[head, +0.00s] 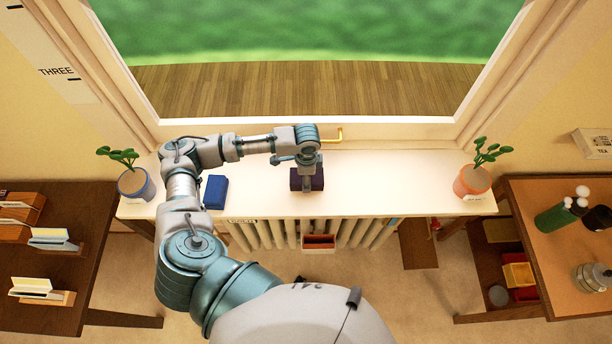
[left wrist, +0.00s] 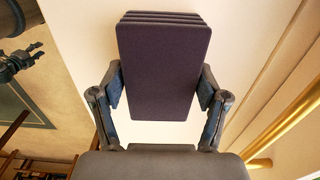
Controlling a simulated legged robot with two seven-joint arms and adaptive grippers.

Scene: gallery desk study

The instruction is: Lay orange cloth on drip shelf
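I see no orange cloth in either view. A dark purple folded cloth or pad (head: 296,182) is at the middle of the white window sill; it fills the middle of the left wrist view (left wrist: 163,70), with stacked layers at its far edge. My left gripper (head: 307,188) points down over it. In the left wrist view its two fingers (left wrist: 160,90) press against the pad's opposite sides. Whether the pad is lifted off the sill is unclear. A small red-orange tray (head: 319,249) hangs below the sill before the radiator; I cannot tell whether it is the drip shelf.
A blue folded cloth or block (head: 215,192) lies on the sill (head: 400,185) to the left. Potted plants stand at the sill's ends, in a blue pot (head: 136,186) and an orange pot (head: 472,181). A yellow window handle (head: 335,136) is behind the gripper. Tables flank both sides.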

